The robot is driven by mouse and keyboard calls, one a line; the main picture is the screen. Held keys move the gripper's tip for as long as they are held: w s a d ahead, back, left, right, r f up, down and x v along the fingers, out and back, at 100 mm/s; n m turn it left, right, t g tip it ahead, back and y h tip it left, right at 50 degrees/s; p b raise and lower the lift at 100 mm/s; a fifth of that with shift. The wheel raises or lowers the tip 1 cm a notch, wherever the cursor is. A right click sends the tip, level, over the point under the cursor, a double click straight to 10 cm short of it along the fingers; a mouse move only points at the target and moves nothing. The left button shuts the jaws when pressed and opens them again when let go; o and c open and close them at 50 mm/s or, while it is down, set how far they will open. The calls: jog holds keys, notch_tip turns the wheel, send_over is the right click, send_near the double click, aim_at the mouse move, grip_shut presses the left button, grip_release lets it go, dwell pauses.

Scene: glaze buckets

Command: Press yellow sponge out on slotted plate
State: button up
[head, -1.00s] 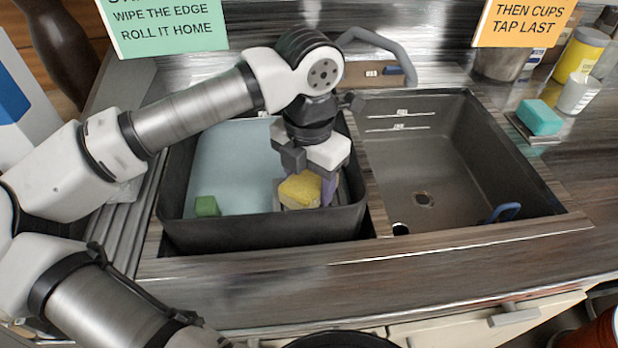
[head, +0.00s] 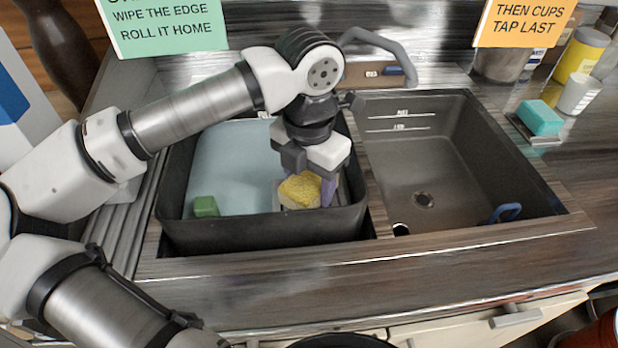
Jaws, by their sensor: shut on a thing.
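The yellow sponge (head: 300,191) is at the near right inside the black tub in the left basin. My gripper (head: 311,176) points down and is shut on the sponge, with a purple finger showing at its right side. A small part of a pale plate (head: 280,193) shows beside and under the sponge. Its slots are hidden, and I cannot tell how hard the sponge presses on it.
The black tub (head: 262,234) holds pale blue water and a green block (head: 206,206). The right basin (head: 420,165) is empty but for a drain and a blue handle (head: 505,212). A teal sponge (head: 540,117) sits on a dish at right. A faucet (head: 385,48) arches behind.

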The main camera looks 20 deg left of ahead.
jog(key=shift+r+p, duration=1.75)
jog(key=shift+r, duration=1.75)
